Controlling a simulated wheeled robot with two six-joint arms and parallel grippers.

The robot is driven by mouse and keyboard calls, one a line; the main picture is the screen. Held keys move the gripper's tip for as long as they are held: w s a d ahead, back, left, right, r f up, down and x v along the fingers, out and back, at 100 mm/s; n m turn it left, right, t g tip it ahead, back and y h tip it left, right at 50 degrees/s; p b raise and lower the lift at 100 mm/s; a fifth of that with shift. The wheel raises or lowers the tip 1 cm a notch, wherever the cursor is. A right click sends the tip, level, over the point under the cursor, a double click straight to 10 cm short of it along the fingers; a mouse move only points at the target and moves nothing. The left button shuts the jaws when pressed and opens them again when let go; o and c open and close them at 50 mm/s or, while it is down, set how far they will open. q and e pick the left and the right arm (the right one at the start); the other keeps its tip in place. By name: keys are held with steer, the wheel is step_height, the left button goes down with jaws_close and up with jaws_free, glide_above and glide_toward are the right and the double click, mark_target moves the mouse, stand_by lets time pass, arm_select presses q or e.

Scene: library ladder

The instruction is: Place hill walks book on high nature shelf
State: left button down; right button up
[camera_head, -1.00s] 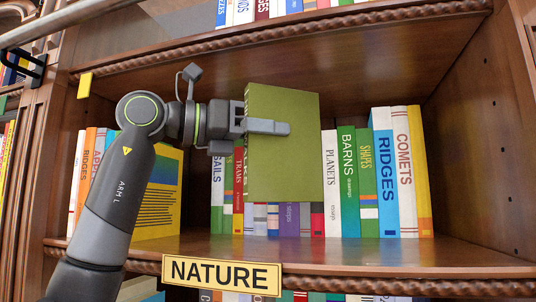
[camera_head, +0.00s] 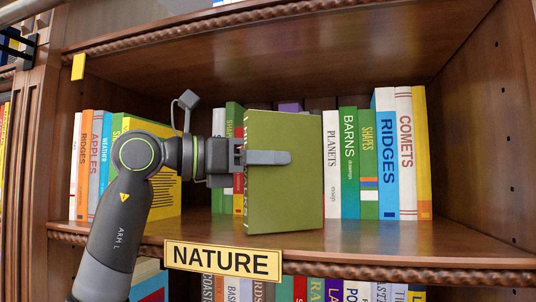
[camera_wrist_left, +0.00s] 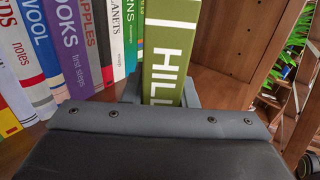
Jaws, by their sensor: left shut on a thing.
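The olive-green hill walks book (camera_head: 283,190) is upright in the head view, with its lower edge close to the nature shelf board (camera_head: 350,243); I cannot tell if it touches. My left gripper (camera_head: 265,158) is shut on it, with one finger across its cover. In the left wrist view the book's spine (camera_wrist_left: 167,70) shows "HILL" between the fingers; the rest of the title is hidden. The NATURE sign (camera_head: 222,260) is on the shelf's front edge below. My right gripper is not in view.
Books stand behind the held book and to its right, from PLANETS (camera_head: 331,165) to COMETS (camera_head: 405,155). More books, including APPLES (camera_head: 96,160), and a yellow book (camera_head: 168,185) stand at the left. Bare board lies at the front right. A shelf panel (camera_head: 300,60) is overhead.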

arm_select(q)
steer(key=shift+s, duration=0.1)
steer(key=shift+f, duration=0.2)
steer(key=c, duration=1.2)
jaws_free()
steer(key=shift+o, duration=0.2)
steer(key=shift+r, duration=0.15)
steer(key=b+v, duration=0.4)
steer(key=v, duration=0.8)
steer(key=shift+b, duration=0.35)
